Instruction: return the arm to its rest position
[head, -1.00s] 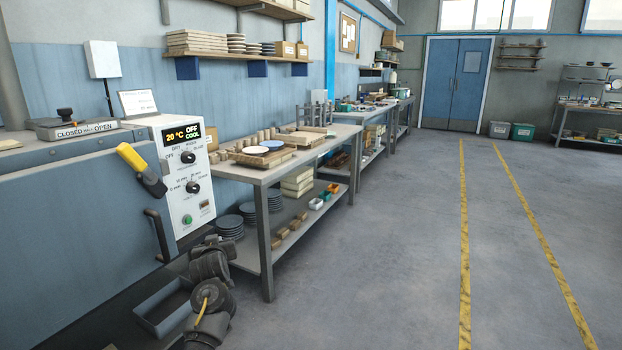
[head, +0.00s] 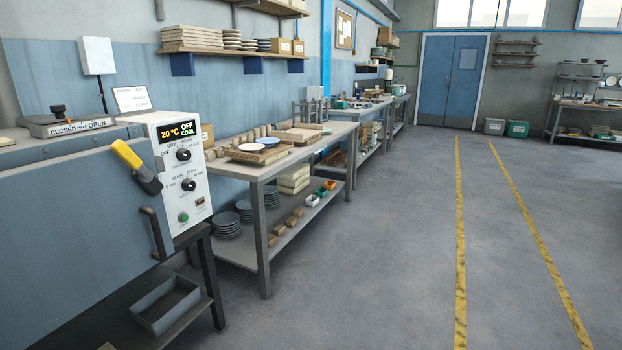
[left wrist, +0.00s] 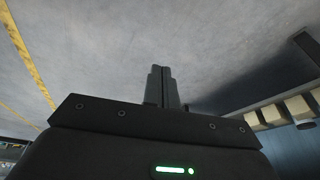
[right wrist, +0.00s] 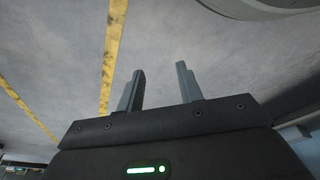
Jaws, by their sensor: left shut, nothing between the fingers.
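My left gripper (left wrist: 163,86) shows in the left wrist view with its two fingers together and nothing between them, over bare grey floor. My right gripper (right wrist: 160,75) shows in the right wrist view with its fingers apart and empty, also over floor. Neither gripper nor arm shows in the head view. The plate dryer (head: 75,230) stands at the left of the head view, with a white control panel (head: 182,165) reading 20 °C, OFF and COOL. A yellow-handled lever (head: 127,155) sits on its front beside the panel.
A workbench (head: 262,175) with a lower shelf of stacked plates (head: 227,224) stands right of the dryer. An open grey bin (head: 166,304) sits on the shelf below the dryer. The floor (head: 370,260) with yellow lines (head: 460,230) is clear to the right.

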